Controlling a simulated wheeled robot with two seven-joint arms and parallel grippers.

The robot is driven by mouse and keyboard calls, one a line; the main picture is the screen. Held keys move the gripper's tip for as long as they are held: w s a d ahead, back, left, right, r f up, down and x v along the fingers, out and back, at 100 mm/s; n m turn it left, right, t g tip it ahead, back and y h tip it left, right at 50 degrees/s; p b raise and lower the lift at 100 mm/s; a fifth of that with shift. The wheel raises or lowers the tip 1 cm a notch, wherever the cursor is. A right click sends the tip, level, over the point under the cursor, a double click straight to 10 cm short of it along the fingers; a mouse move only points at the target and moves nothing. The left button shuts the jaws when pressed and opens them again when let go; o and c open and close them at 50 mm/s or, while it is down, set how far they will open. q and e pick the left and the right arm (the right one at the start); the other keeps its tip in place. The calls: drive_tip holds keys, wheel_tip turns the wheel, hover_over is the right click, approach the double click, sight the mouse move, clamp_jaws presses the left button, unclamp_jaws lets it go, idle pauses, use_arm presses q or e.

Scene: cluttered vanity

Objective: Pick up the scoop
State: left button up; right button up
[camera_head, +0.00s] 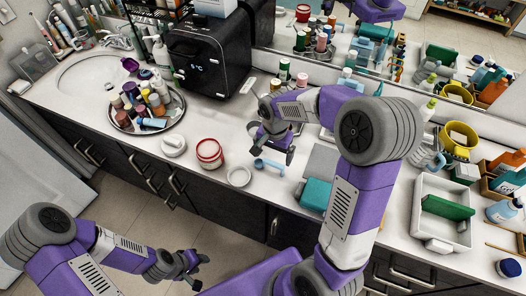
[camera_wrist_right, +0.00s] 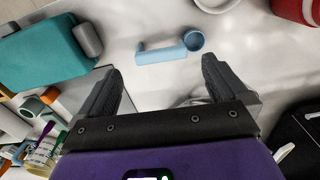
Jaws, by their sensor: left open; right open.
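The light blue scoop (camera_head: 268,166) lies on the white counter near its front edge. In the right wrist view the scoop (camera_wrist_right: 163,54) lies sideways, with its round cup at the right end and its handle to the left. My right gripper (camera_head: 274,152) is open and empty above the counter, close behind the scoop in the head view. In the right wrist view the scoop is just beyond the fingertips (camera_wrist_right: 162,68), with no contact visible. My left gripper (camera_head: 192,268) is open and empty, low in front of the cabinets.
A black machine (camera_head: 205,62) stands behind. A tray of bottles (camera_head: 122,119) is further left, a white organiser (camera_head: 424,226) far right.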

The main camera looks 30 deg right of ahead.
sight(274, 163)
drive_tip(key=f, duration=0.2)
drive_tip(key=f+b, duration=0.1)
drive_tip(key=f, duration=0.4)
drive_tip(key=shift+w+d+f, duration=0.1)
drive_tip(key=shift+d+f, duration=0.05)
drive_tip(key=shift+d, duration=0.1)
drive_tip(key=c, duration=0.9)
